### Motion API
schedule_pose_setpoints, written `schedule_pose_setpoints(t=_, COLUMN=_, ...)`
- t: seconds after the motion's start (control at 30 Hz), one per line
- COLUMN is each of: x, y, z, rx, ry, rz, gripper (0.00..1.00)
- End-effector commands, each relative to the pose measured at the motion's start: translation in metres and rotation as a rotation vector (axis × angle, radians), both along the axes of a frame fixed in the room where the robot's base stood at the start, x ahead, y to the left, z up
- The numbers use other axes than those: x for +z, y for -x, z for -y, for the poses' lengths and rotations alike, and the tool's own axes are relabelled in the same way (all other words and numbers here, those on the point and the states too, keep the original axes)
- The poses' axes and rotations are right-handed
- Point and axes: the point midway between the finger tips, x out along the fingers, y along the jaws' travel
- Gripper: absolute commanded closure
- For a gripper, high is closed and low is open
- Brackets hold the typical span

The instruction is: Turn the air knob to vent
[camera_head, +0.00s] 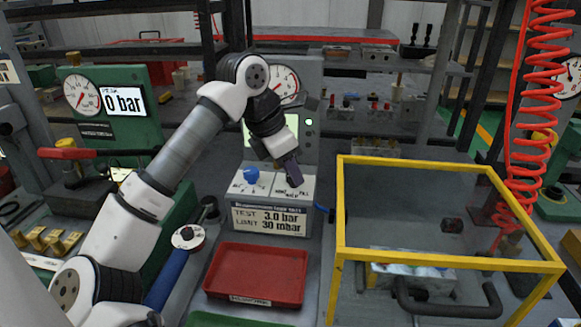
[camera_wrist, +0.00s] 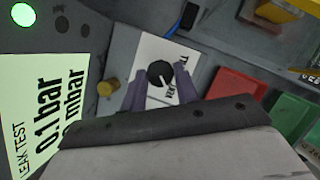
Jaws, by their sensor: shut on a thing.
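The air knob (camera_wrist: 160,73) is round and black with a white pointer line, on a white label plate (camera_wrist: 150,52) with black lettering. In the wrist view the pointer slants down and right, toward letters that look like VENT. My gripper (camera_wrist: 161,92) has its two purple fingers on either side of the knob, shut on it. In the head view my gripper (camera_head: 292,173) comes down on the right-hand plate of the grey control box (camera_head: 232,200) and hides the knob. The box front reads TEST 3.0 bar, LIMIT 30 mbar.
A blue knob (camera_head: 251,175) sits just left on the same box. A red tray (camera_head: 257,274) lies in front. A yellow-framed clear enclosure (camera_head: 339,225) stands close on the right, with a red coiled hose (camera_head: 527,120) beyond. A green gauge unit (camera_head: 110,128) reads 0 bar.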

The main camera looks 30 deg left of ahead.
Motion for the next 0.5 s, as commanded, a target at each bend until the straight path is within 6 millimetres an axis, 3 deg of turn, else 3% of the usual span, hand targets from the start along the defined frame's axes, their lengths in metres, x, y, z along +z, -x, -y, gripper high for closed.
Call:
schedule_pose_setpoints(t=0.33, x=0.0007, y=-0.0001, z=-0.0001, rx=-0.004, ry=-0.001, rz=0.001, gripper=0.93)
schedule_pose_setpoints(t=0.37, x=0.0007, y=-0.0001, z=-0.0001, rx=-0.004, ry=-0.001, rz=0.001, gripper=0.69)
schedule_pose_setpoints(t=0.5, x=0.0006, y=-0.0001, z=0.0000, rx=-0.004, ry=-0.001, rz=0.001, gripper=0.50)
